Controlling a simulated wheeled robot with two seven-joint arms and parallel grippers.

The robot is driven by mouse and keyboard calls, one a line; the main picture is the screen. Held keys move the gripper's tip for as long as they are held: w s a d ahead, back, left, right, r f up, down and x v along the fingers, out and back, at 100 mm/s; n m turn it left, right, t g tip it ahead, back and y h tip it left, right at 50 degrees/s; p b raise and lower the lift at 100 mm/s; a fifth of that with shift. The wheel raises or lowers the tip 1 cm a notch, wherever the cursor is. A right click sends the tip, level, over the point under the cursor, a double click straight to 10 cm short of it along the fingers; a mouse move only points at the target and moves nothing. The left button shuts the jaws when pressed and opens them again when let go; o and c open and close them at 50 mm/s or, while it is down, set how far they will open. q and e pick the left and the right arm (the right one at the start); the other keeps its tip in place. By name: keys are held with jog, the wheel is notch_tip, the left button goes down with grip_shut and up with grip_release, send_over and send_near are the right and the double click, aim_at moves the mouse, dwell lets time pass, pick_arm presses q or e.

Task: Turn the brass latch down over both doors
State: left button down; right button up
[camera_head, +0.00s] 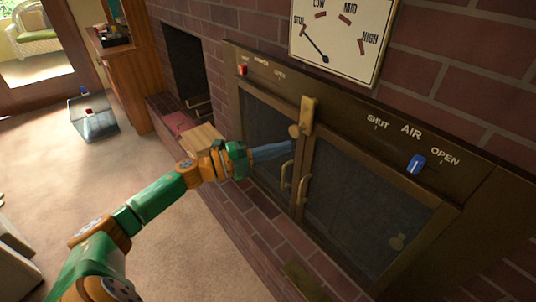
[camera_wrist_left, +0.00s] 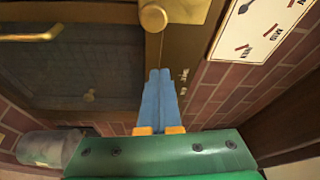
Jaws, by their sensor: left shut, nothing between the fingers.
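The brass latch (camera_head: 309,114) stands nearly upright on the frame, at the top of the seam between the two glass doors. A round brass knob (camera_head: 294,131) shows at its lower left; a round knob is also large at the top of the left wrist view (camera_wrist_left: 153,17). The left door (camera_head: 266,140) and right door (camera_head: 365,205) look closed, with a brass handle (camera_head: 302,188) beside the seam. My left gripper (camera_head: 290,147) has its blue fingers together and empty, just below the knob in the head view. The fingertips (camera_wrist_left: 160,71) look apart from the knob.
A gauge (camera_head: 343,38) hangs above the latch. A blue slider (camera_head: 416,164) and a red slider (camera_head: 243,70) sit on the upper frame. A brick hearth (camera_head: 240,215) runs below the doors. Open carpet (camera_head: 170,240) lies in front.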

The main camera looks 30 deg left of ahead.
pick_arm(q)
jog(key=v, duration=0.3)
jog(key=shift+s+a, duration=0.1)
jog(key=shift+s, duration=0.25)
pick_arm(e)
jog(key=shift+a+f, duration=0.35)
jog(key=shift+d, duration=0.1)
